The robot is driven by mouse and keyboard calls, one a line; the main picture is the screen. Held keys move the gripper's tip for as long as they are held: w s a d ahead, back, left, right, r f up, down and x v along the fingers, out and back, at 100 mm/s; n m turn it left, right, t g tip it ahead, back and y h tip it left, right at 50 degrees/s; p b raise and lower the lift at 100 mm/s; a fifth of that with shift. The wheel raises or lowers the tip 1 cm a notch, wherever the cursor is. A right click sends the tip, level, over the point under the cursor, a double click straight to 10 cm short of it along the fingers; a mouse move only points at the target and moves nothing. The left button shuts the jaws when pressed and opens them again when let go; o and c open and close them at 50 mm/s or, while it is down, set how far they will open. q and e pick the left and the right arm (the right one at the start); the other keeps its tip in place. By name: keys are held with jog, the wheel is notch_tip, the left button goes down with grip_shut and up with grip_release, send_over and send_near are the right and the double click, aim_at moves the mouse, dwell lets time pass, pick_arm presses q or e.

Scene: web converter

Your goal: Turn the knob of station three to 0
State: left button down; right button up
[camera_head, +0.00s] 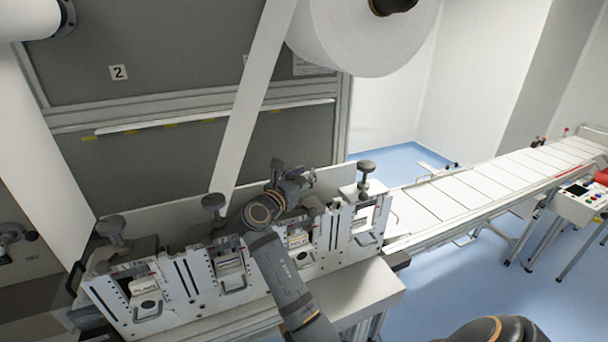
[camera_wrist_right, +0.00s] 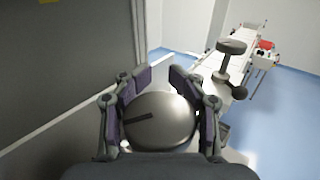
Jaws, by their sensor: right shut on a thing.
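My right gripper (camera_head: 288,180) is at the third knob from the left on the row of white stations. In the right wrist view the round grey knob (camera_wrist_right: 170,132) sits between the two fingers of my right gripper (camera_wrist_right: 160,85), which is shut on it. A dark bar mark lies slanted on the knob's top. In the head view the gripper mostly hides this knob, and I cannot read any scale there. My left gripper is not in view.
Other knobs stand at the left (camera_head: 112,228), just left of my gripper (camera_head: 213,203) and to the right (camera_head: 366,168); the right one also shows in the wrist view (camera_wrist_right: 230,47). A white web strip (camera_head: 250,100) runs down behind. A conveyor (camera_head: 500,180) extends right.

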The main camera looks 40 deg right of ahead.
jog(key=shift+f, duration=0.2)
jog(key=shift+c, duration=0.8)
